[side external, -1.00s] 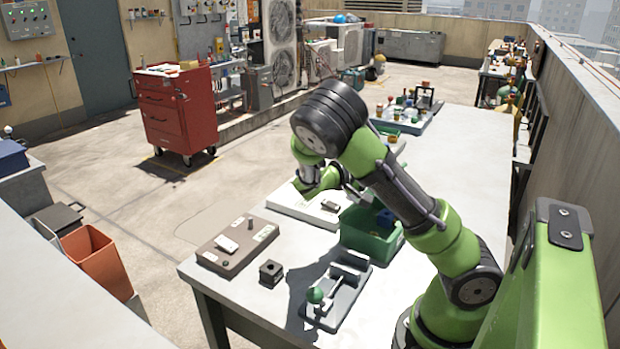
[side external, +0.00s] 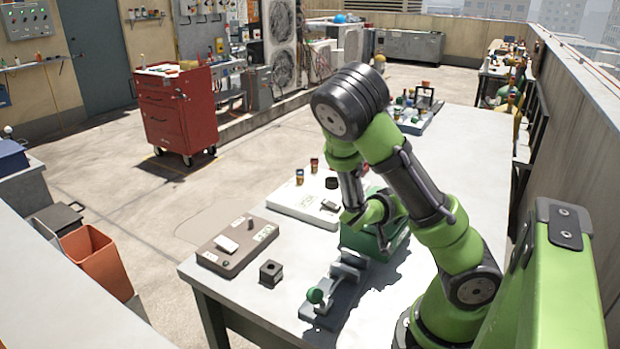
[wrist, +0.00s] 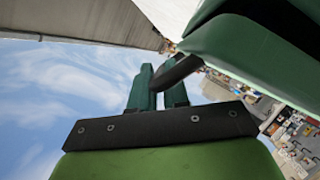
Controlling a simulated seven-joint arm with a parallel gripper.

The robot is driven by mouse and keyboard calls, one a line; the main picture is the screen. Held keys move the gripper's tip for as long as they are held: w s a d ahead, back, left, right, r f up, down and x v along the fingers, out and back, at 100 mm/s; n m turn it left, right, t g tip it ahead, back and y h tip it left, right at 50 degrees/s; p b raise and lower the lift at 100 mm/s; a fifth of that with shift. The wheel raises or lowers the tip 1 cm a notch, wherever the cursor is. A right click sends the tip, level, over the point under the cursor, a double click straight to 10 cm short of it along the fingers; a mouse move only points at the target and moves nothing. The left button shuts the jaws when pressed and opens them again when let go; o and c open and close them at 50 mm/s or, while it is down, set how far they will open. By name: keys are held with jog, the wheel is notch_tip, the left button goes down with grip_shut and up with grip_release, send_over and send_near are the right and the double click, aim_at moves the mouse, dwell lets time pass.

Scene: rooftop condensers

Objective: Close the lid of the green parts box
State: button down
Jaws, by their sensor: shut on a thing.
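The green parts box (side external: 395,247) stands on the table, largely hidden behind my arm in the side view. My gripper (side external: 383,238) is right at the box, low over its top. In the wrist view my gripper's fingers (wrist: 159,88) are closed around a dark bar (wrist: 181,72), which joins a large green panel that looks like the lid (wrist: 235,50). A dark gap shows beside this panel in the wrist view, so the lid looks partly open. The lid's exact angle and the box's inside are hidden.
A small dark block (side external: 271,273), a brown panel (side external: 238,245) and a white board (side external: 306,203) with small jars lie to the left. The table's right side is clear.

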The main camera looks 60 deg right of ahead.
jog(key=shift+s+f+m, duration=0.15)
jog(key=shift+f+m, duration=0.15)
jog(key=shift+f, duration=0.2)
jog(key=c, duration=1.2)
grip_release()
jog(key=v, duration=1.6)
jog(key=shift+a+r, duration=0.15)
jog(key=shift+a, duration=0.25)
